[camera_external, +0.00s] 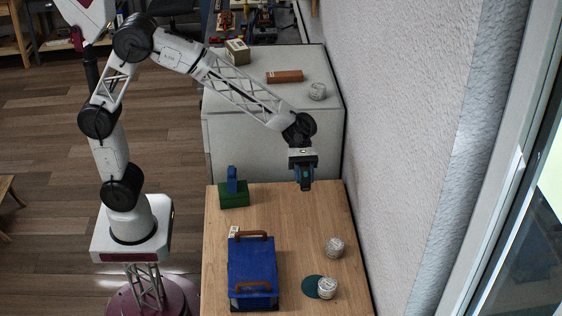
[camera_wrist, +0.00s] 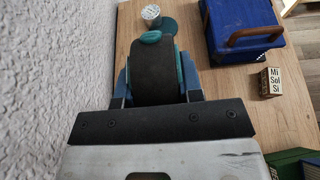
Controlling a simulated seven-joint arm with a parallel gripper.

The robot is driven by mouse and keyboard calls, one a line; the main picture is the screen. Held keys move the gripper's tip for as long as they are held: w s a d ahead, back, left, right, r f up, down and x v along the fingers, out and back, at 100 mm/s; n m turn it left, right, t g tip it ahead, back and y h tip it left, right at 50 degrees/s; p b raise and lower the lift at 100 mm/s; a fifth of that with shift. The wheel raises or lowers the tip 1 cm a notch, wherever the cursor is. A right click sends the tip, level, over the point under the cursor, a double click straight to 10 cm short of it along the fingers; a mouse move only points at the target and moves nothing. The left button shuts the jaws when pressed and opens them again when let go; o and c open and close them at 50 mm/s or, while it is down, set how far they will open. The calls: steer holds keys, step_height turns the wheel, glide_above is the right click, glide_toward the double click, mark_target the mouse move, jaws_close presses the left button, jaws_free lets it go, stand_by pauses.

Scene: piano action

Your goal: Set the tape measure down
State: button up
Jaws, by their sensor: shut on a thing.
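My gripper (camera_external: 304,180) hangs over the far right part of the wooden table (camera_external: 285,208), near the wall. It is shut on the tape measure (camera_wrist: 153,77), which is black with teal edges and a teal button. In the wrist view the tape measure sits between the blue fingers. In the outside view the tape measure is small and mostly hidden by the gripper. It appears to be above the tabletop, but the exact gap cannot be told.
A blue box (camera_external: 253,271) with brown handles stands at the front left, beside a small lettered block (camera_wrist: 270,81). A green block with a blue piece (camera_external: 233,197) is at the far left. Two tins (camera_external: 334,247) and a teal disc (camera_external: 311,287) are front right. The middle is clear.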

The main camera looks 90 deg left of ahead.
steer(key=s+a+f+m+g+y, duration=0.45)
steer(key=s+m+g+y, duration=0.2)
steer(key=m+y, duration=0.35)
steer(key=s+a+f+m+g+y, duration=0.45)
steer(key=s+m+g+y, duration=0.35)
steer(key=m, duration=0.5)
steer(key=w+a+r+m+t+y, duration=0.3)
steer(key=r+m+t+y, duration=0.15)
steer(key=m+t, duration=0.5)
steer(key=w+a+r+m+t+y, duration=0.35)
steer(key=r+m+t, duration=0.25)
steer(key=m+t, duration=0.3)
step_height(320, 180, down, 13)
steer(key=t, duration=0.1)
steer(key=shift+s+n, duration=0.15)
steer(key=shift+n, duration=0.3)
